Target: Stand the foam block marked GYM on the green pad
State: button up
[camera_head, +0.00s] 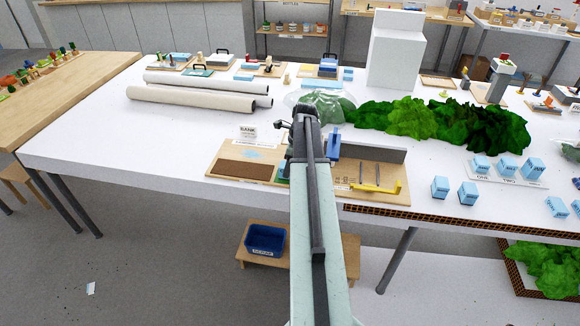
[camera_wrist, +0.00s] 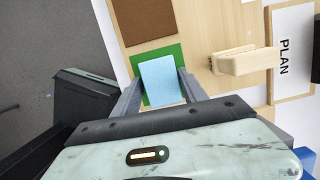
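A light-blue block (camera_wrist: 162,82) sits between the two fingers of my gripper (camera_wrist: 160,76) in the wrist view. Both fingertips appear to press against its sides. No lettering shows on the face toward the camera. The green pad (camera_wrist: 158,53) is behind and beneath the block, with green showing along its far and side edges. Whether the block touches the pad or hangs just above it, I cannot tell.
A pale wooden piece (camera_wrist: 246,60) stands close right of the pad. More light-blue blocks (camera_head: 508,167) stand at the right. Green shrubs (camera_head: 420,120) lie behind; bare white table extends left.

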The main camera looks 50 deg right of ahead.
dwell(0.3)
jog(key=p+v, duration=1.2)
jog(key=v, duration=0.1)
jog(key=shift+p, duration=0.3)
jog(key=shift+w+a+f, duration=0.1)
jog(key=w+a+n+g, duration=0.1)
jog(key=w+a+n, duration=0.45)
jog(key=a, duration=0.75)
jog(key=w+a+n, duration=0.2)
jog(key=a+n, duration=0.7)
jog(key=a, duration=0.4)
jog(key=s+a+n+g+h, duration=0.1)
jog(key=s+a+n, duration=0.1)
jog(key=a+n, duration=1.3)
jog(key=a, duration=0.6)
jog(key=shift+s+a+f, duration=0.25)
jog(key=shift+s+a, duration=0.15)
